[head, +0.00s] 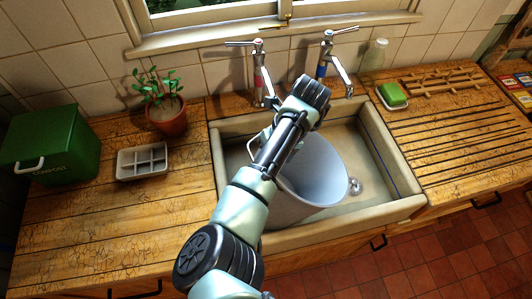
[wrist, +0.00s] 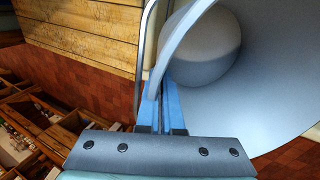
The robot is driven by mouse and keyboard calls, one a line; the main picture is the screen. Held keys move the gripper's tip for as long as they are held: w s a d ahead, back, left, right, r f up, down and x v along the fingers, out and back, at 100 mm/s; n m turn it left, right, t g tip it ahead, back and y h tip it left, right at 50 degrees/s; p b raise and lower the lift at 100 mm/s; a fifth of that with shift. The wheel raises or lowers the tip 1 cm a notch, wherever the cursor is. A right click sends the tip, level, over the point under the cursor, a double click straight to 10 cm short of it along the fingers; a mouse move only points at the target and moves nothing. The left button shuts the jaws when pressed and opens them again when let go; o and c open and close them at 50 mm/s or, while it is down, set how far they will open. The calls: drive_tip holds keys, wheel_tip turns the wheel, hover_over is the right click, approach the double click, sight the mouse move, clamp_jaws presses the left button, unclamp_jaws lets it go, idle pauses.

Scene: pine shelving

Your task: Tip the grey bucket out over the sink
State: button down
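The grey bucket (head: 318,172) is over the sink (head: 236,165) in the head view, its wide mouth facing up toward the camera. I cannot tell exactly how far it is tilted. My arm covers its left part. In the wrist view the blue fingers of my gripper (wrist: 160,103) are closed on the rim of the bucket (wrist: 262,80), with the wall running between them. A thin metal handle shows beside the rim. Inside is a rounded pale grey area; I cannot tell whether it is the bucket's bottom or contents. The head view hides the fingertips.
Two taps (head: 262,75) (head: 338,68) stand behind the sink, close to my wrist. A potted plant (head: 165,115), a grey tray (head: 141,161) and a green compost bin (head: 52,145) are on the left counter. Green soap (head: 392,94) and a wooden rack (head: 440,80) are at right.

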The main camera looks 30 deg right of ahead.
drive_tip(key=f+h+b, duration=0.1)
drive_tip(key=f, duration=0.1)
drive_tip(key=a+f+h+b, duration=0.1)
drive_tip(key=f+b, duration=0.1)
drive_tip(key=f+h+b, duration=0.1)
drive_tip(key=f, duration=0.1)
drive_tip(key=shift+w+a+f+g+h+b, duration=0.1)
drive_tip(key=shift+a+g+h+b, duration=0.2)
drive_tip(key=shift+a+g+b, duration=0.1)
drive_tip(key=shift+w+a+f+h+b, duration=0.1)
drive_tip(key=shift+a+f+h+b, duration=0.1)
drive_tip(key=shift+f+h+b, duration=0.45)
drive_tip(key=shift+a+f+h+b, duration=0.15)
drive_tip(key=shift+f+h+b, duration=0.3)
drive_tip(key=shift+f+b, duration=0.25)
drive_tip(key=shift+r, duration=0.1)
